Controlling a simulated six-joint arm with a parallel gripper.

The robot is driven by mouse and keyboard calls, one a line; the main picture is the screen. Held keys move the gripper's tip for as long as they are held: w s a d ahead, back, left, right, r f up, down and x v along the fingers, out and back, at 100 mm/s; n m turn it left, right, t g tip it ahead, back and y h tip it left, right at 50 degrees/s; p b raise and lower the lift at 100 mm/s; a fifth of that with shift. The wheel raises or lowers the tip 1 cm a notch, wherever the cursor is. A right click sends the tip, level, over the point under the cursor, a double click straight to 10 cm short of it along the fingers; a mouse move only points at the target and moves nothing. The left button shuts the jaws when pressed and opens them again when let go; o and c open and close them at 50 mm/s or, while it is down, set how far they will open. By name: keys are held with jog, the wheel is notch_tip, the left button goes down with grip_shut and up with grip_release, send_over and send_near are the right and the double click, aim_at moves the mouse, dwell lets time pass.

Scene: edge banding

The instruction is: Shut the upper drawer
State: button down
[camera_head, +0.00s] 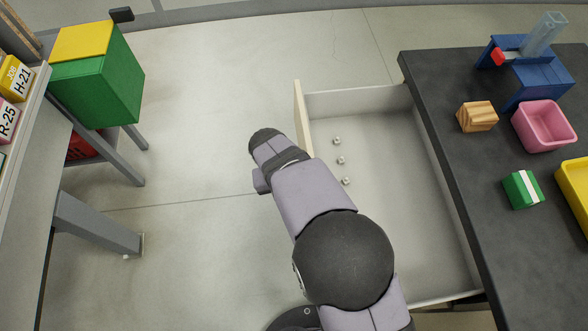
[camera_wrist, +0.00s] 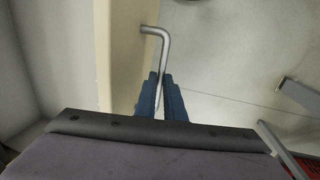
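The upper drawer (camera_head: 400,190) is pulled out to the left from under the dark worktop in the head view. Its pale front panel (camera_head: 303,117) is partly hidden by my arm. In the wrist view the panel (camera_wrist: 128,60) stands left of my fingers, with a bent metal handle (camera_wrist: 156,33) on it. My gripper (camera_wrist: 161,78) has its two blue fingers close together, one on each side of the handle's bar, and looks shut on it. The fingers are hidden in the head view.
Several small metal pieces (camera_head: 341,160) lie in the drawer. The worktop (camera_head: 470,180) bears a wooden block (camera_head: 477,116), a pink bin (camera_head: 543,126), a green-and-white block (camera_head: 522,189) and a blue vise (camera_head: 540,80). A green box (camera_head: 100,85) stands at left. Floor left of the drawer is clear.

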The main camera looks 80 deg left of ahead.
jog(key=shift+w, duration=0.15)
jog(key=w+p, duration=0.1)
jog(key=w, duration=2.7)
jog(key=shift+w, duration=0.2)
jog(key=c, duration=1.8)
grip_release()
jog(key=shift+c, duration=0.2)
jog(key=shift+r, duration=0.1)
notch_tip(320, 180, up, 7)
jog(key=s, duration=0.1)
jog(key=shift+s+b, duration=0.2)
jog(key=shift+b, duration=0.2)
